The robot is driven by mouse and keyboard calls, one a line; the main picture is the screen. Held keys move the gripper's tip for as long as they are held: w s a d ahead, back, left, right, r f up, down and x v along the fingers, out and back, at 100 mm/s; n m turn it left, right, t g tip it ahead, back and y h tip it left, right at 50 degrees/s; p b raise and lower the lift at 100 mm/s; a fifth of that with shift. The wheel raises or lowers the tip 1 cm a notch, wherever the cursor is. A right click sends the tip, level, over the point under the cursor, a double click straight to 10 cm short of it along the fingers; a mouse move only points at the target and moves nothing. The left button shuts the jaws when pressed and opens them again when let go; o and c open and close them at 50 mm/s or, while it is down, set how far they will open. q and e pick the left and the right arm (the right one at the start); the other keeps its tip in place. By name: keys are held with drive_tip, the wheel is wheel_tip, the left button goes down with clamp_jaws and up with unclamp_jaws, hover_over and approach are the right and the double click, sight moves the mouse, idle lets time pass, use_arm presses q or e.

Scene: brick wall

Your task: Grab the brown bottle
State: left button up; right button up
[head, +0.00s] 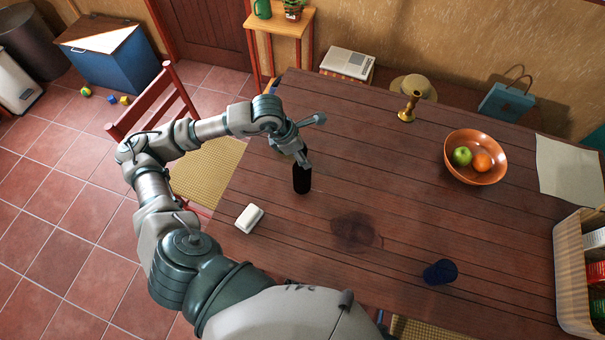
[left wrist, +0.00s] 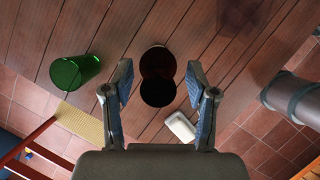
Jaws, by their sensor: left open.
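The dark brown bottle (head: 302,178) stands upright on the wooden table, left of its middle in the head view. In the left wrist view the bottle (left wrist: 158,78) shows from above, between and beyond the fingertips. My left gripper (head: 304,158) is at the bottle's upper end in the head view. In the left wrist view my left gripper (left wrist: 160,80) is open, one finger on each side of the bottle, with gaps to both sides. I cannot tell how far down the fingers reach. My right gripper is not in view.
A white block (head: 249,218) lies near the bottle. A green glass (left wrist: 75,72) stands close by in the wrist view. A dark blue cup (head: 440,272), a fruit bowl (head: 462,178), a brass candlestick (head: 409,108) and a basket (head: 570,275) are farther right.

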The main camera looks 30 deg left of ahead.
use_arm(q)
drive_tip(key=c, duration=0.8)
drive_tip(key=shift+a, duration=0.15)
clamp_jaws()
drive_tip(key=shift+a, duration=0.2)
